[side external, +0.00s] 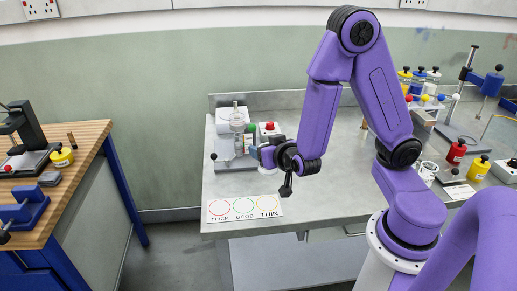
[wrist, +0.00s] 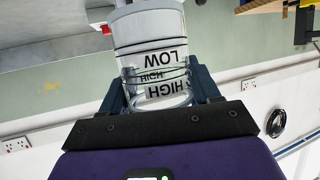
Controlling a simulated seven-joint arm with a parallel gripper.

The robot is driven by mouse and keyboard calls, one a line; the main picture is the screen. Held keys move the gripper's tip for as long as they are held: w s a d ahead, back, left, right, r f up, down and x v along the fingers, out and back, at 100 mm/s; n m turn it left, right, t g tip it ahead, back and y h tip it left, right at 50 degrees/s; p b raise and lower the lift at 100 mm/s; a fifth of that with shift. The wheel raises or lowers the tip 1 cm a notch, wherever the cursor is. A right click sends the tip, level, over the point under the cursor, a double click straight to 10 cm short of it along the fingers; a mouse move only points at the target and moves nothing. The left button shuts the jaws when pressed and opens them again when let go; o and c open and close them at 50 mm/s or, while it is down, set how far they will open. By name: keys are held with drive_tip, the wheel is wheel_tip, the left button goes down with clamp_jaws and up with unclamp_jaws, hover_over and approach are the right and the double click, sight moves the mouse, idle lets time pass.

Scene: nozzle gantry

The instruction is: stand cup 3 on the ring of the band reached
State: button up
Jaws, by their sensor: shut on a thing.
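My gripper (wrist: 162,88) is shut on a clear vessel (wrist: 160,96) with black HIGH and LOW markings, upside down in the wrist view. I cannot read a cup number on it. In the side view my gripper (side external: 264,156) is low over the bench's left part, and its hold is too small to make out. The ring card (side external: 244,218) lies flat at the bench's front left, below the gripper. It has a reddish THICK ring (side external: 209,207), a green GOOD ring (side external: 233,205) and an orange THIN ring (side external: 257,203). All three rings look empty.
Several coloured-lid containers (side external: 455,152) stand at the bench's right. A wooden side table (side external: 85,140) is left, across a floor gap. Bare bench (side external: 335,185) lies right of the card.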

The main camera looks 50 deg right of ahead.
drive_tip(key=shift+s+a+r, duration=0.1)
drive_tip(key=shift+s+r, duration=0.25)
drive_tip(key=shift+s, duration=0.4)
drive_tip(key=shift+s+a+r, duration=0.1)
drive_tip(key=shift+s+r, duration=0.25)
drive_tip(key=shift+s, duration=0.4)
drive_tip(key=w+a+f+n+t+y, duration=0.2)
drive_tip(key=w+a+f+n+y, duration=0.25)
drive_tip(key=w+a, duration=0.25)
drive_tip(key=shift+g, duration=0.3)
drive_tip(key=shift+w+f, duration=0.1)
drive_tip(key=shift+f, duration=3.9)
drive_tip(key=shift+d+f+y, duration=0.1)
drive_tip(key=shift+f+y, duration=0.05)
drive_tip(key=shift+y, duration=0.1)
drive_tip(key=o, duration=1.2)
